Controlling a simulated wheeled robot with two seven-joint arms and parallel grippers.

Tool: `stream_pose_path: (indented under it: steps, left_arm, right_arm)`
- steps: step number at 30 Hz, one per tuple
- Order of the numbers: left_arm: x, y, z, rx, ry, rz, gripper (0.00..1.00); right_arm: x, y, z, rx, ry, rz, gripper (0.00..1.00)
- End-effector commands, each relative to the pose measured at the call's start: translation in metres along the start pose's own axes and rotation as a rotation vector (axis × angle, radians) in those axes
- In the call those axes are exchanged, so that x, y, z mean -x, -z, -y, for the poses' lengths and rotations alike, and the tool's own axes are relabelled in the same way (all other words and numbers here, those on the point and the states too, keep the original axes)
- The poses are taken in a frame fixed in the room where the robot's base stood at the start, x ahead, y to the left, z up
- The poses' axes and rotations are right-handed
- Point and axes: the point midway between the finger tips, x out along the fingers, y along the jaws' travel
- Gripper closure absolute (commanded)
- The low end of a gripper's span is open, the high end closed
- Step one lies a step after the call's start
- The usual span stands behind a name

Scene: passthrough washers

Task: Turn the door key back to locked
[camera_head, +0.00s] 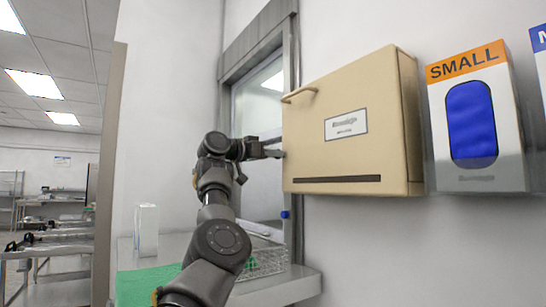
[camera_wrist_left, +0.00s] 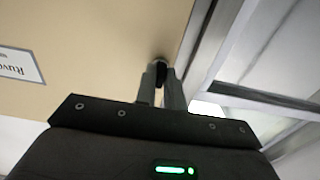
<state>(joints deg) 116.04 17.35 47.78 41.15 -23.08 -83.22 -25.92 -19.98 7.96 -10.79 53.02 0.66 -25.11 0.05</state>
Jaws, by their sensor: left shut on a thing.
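A beige wall cabinet (camera_head: 385,100) has a closed door with a label plate, a dark strip along its bottom and a handle (camera_head: 299,95) at its upper left. My left gripper (camera_head: 275,148) reaches the left edge of the cabinet door. In the left wrist view, the fingers (camera_wrist_left: 162,85) are shut on a small dark key (camera_wrist_left: 160,62) at the beige door (camera_wrist_left: 100,40). The key is mostly hidden by the fingers, so its turn angle cannot be told. My right gripper is not in view.
A glove dispenser marked SMALL (camera_head: 474,120) hangs right of the cabinet. A framed hatch window (camera_head: 258,100) is behind my left gripper. Below are a ledge (camera_head: 290,284), a wire basket (camera_head: 266,260), a green mat (camera_head: 140,288) and a white box (camera_head: 147,230).

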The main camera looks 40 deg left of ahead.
Motion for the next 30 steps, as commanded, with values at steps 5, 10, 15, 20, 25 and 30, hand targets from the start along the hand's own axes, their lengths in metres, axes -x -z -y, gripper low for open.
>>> stream_pose_path:
  steps: [5, 10, 15, 20, 25, 30]
  left_arm:
    - [-0.0001, -0.0006, 0.0002, -0.016, 0.000, 0.001, 1.00]
    - [-0.0001, -0.0004, 0.0002, -0.018, 0.000, 0.001, 1.00]
    - [0.0000, -0.0004, 0.0003, -0.017, 0.000, 0.001, 1.00]
    - [0.0000, -0.0003, 0.0003, -0.017, 0.000, 0.001, 0.70]
    - [0.0000, -0.0002, 0.0002, -0.017, 0.000, 0.000, 0.70]
    - [0.0017, -0.0005, 0.0003, -0.017, 0.000, 0.000, 0.70]
  right_arm:
    - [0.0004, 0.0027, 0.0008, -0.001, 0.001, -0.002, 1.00]
    - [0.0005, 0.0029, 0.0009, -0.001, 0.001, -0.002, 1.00]
    - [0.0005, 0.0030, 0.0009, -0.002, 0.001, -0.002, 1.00]
    - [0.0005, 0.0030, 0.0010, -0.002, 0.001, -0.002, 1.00]
    - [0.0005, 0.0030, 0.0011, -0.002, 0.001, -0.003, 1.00]
    - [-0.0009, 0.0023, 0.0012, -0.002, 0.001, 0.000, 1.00]
